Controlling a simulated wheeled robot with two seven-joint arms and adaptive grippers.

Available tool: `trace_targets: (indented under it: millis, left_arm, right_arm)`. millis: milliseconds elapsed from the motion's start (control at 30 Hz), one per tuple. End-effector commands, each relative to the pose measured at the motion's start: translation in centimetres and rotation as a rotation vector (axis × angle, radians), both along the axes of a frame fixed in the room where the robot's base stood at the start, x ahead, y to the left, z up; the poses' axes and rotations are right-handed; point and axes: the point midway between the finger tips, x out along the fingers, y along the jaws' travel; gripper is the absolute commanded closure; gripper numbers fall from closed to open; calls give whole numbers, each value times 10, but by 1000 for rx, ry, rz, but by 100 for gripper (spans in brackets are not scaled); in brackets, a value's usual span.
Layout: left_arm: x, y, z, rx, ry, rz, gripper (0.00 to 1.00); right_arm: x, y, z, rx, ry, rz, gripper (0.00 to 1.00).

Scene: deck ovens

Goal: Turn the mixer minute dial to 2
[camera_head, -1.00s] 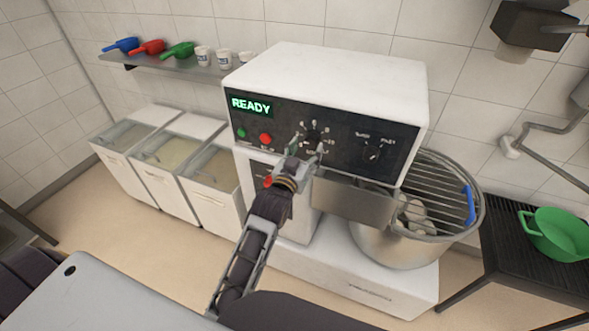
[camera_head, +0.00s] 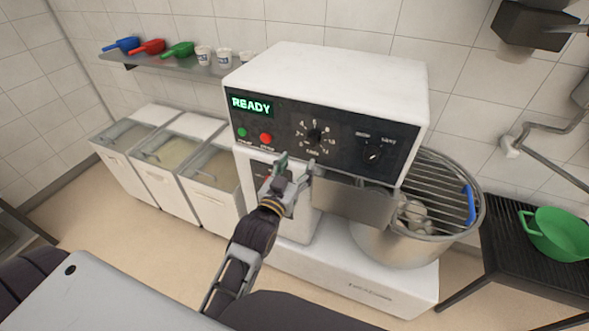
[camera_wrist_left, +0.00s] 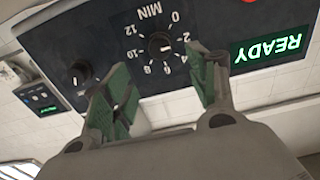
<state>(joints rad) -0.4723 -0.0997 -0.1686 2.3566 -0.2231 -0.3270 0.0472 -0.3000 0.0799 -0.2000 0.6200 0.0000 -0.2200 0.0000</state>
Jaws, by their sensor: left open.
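The white mixer (camera_head: 330,75) has a dark front panel. Its black minute dial (camera_head: 314,137) sits mid-panel in a ring of white numbers. In the left wrist view the dial (camera_wrist_left: 160,46) appears upside down under the MIN label. Its small white mark points toward the side with 2 and 4; I cannot tell the exact number. My left gripper (camera_head: 296,164) is open and empty, below and in front of the dial, apart from it. In the left wrist view its green-padded fingers (camera_wrist_left: 160,82) are spread, with the dial beyond the gap. My right gripper is not in view.
A second knob (camera_head: 372,153) lies right of the dial. Green and red buttons (camera_head: 265,139) and a READY display (camera_head: 251,105) are left. A metal bowl with wire guard (camera_head: 440,185) stands right. Flour bins (camera_head: 165,155) stand left.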

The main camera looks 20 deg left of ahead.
Motion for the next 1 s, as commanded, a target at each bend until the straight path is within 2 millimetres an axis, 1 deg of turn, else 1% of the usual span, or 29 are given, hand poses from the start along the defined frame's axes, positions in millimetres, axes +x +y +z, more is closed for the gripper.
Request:
trace_targets:
  millis: [100,267,833,1000]
  left_arm:
    - [-6,0,-1,0,2,0,42]
    - [-9,0,0,0,1,0,42]
    - [-10,0,0,0,3,0,42]
    - [-11,1,-8,4,37,-1,42]
  right_arm:
    - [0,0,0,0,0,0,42]
    - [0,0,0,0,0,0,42]
    - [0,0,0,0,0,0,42]
    - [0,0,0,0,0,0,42]
